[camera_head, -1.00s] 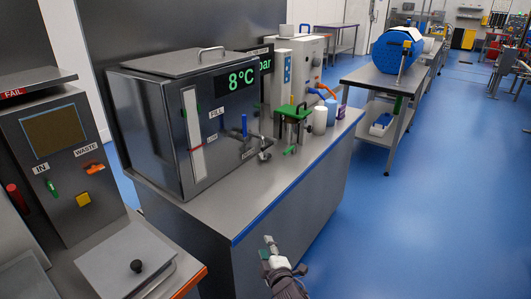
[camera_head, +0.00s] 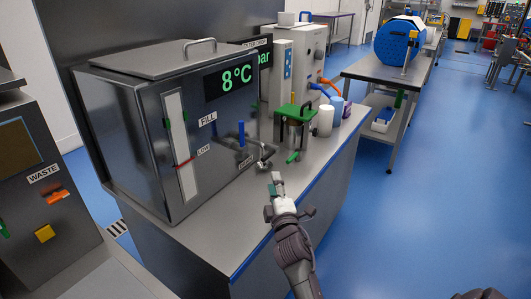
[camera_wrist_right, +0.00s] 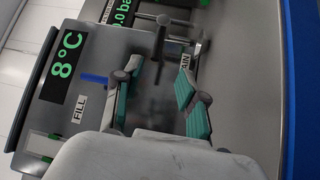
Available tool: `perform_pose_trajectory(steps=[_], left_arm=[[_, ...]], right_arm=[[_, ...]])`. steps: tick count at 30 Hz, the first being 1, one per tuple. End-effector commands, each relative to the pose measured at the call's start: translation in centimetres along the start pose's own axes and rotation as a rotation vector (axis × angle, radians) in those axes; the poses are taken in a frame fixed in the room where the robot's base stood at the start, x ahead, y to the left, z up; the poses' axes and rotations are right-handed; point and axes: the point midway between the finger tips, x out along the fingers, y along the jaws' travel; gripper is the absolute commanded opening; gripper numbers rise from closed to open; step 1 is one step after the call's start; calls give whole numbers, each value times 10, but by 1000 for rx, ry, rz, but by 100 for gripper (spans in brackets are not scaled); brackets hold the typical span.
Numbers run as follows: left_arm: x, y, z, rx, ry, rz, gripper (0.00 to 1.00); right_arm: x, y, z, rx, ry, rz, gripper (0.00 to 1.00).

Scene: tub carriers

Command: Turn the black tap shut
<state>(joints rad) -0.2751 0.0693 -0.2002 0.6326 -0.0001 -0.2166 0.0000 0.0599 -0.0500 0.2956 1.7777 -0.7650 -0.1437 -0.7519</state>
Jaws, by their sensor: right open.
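The steel tank shows an 8°C display. Its black tap (camera_wrist_right: 159,48) is a dark lever by the DRAIN label in the right wrist view. In the head view the tap's outlet pipework (camera_head: 265,153) sits low on the tank's front, and the dark lever is hard to make out. My right gripper (camera_head: 276,182) is open and empty, in front of the pipework and apart from it. In the wrist view its two teal-padded fingers (camera_wrist_right: 160,75) point toward the lever, which lies ahead between them. My left gripper is not in view.
A green-topped stand (camera_head: 295,112) and a white cup (camera_head: 325,121) are just beyond on the steel counter (camera_head: 232,232).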

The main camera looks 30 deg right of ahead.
Motion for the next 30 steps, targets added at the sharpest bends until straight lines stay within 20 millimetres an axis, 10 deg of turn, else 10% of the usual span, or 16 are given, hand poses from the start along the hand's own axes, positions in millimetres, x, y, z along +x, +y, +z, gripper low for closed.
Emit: perform_pose_trajectory(steps=[9, 18, 30], left_arm=[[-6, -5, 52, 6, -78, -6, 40], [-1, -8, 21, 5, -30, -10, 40], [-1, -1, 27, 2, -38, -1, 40]], right_arm=[[68, 2, 0, 1, -1, 2, 41], [115, 0, 0, 1, -1, 1, 41], [125, 0, 0, 0, 0, 0, 41]])
